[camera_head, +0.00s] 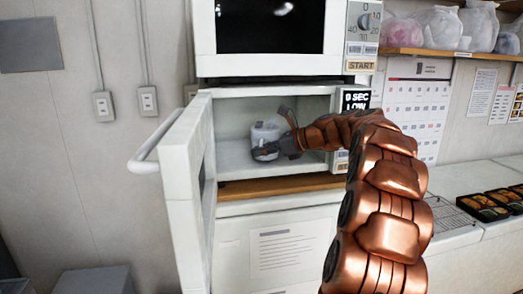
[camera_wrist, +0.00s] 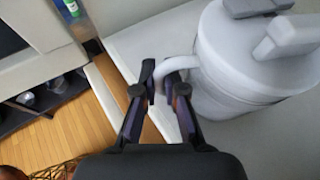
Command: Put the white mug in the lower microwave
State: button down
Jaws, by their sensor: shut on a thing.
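The white mug (camera_head: 263,134) is inside the cavity of the lower microwave (camera_head: 234,158), whose door (camera_head: 186,190) stands open to the left. My gripper (camera_head: 276,148) reaches in from the right and is at the mug. In the wrist view the mug (camera_wrist: 235,75) is at the upper right, with grey blocky shapes at its top. My gripper (camera_wrist: 165,82) is shut on the mug's handle there. The mug looks roughly upright and low over the cavity floor; I cannot tell whether it touches it.
An upper microwave (camera_head: 272,62) sits above. A wooden strip (camera_head: 280,188) runs under the lower one. My arm fills the space in front, at the right. Food trays (camera_head: 487,205) lie on the right counter (camera_head: 450,215). A grey box (camera_head: 80,281) stands at the lower left.

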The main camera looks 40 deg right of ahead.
jog(key=shift+f, duration=0.1)
jog(key=c, duration=1.2)
grip_release()
jog(key=shift+c, duration=0.2)
jog(key=shift+s+d+r, duration=0.15)
jog(key=shift+r, duration=0.05)
jog(key=b+v, duration=0.2)
jog(key=v, duration=0.9)
jog(key=shift+s+d+r, duration=0.15)
jog(key=shift+s, duration=0.05)
